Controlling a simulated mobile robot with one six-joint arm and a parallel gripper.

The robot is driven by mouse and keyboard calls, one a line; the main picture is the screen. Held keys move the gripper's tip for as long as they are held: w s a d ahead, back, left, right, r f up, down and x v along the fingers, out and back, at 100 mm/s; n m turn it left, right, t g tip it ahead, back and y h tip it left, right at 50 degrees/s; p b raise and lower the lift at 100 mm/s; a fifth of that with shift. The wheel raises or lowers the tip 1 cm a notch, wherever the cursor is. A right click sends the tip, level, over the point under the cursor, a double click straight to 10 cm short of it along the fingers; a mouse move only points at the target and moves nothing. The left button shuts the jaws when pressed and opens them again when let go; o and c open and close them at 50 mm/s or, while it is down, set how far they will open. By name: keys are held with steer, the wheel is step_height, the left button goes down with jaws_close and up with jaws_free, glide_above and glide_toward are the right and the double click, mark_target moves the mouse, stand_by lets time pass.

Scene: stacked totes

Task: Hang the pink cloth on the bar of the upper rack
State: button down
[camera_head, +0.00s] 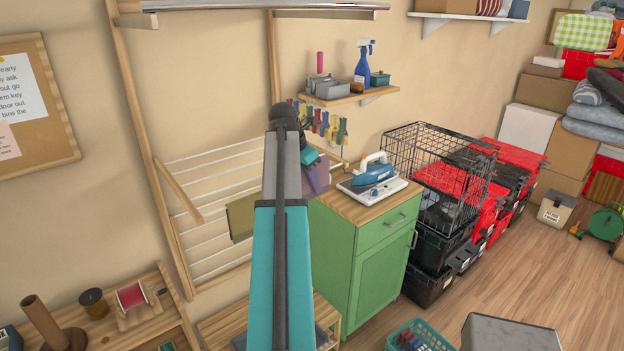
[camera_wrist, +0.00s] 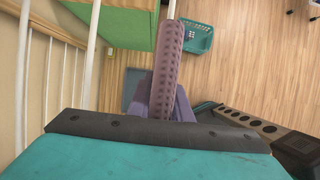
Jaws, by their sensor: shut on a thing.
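The pink cloth, a mauve waffle cloth (camera_wrist: 168,60), runs as a narrow folded strip up the middle of the wrist view. Its near end is at my gripper (camera_wrist: 165,112), which is shut on it. In the head view, the cloth (camera_head: 318,174) shows beside my gripper (camera_head: 309,156), right of a wooden rack with white rods (camera_head: 215,158). My arm hides part of it.
An olive cloth (camera_head: 241,218) hangs at the lower rods. A green cabinet (camera_head: 379,268) with an iron (camera_head: 372,173) stands right of my arm. Coloured clips (camera_head: 325,122) hang under a small shelf (camera_head: 352,96). A metal bar (camera_head: 262,5) crosses above.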

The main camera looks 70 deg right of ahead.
mark_target(312, 191)
steer(key=shift+f, duration=1.8)
steer(key=c, duration=1.5)
jaws_free()
steer(key=shift+c, duration=0.2)
steer(key=shift+b, duration=0.3)
steer(key=shift+b+v, duration=2.15)
steer(key=shift+v, duration=4.8)
steer(key=shift+s, duration=0.1)
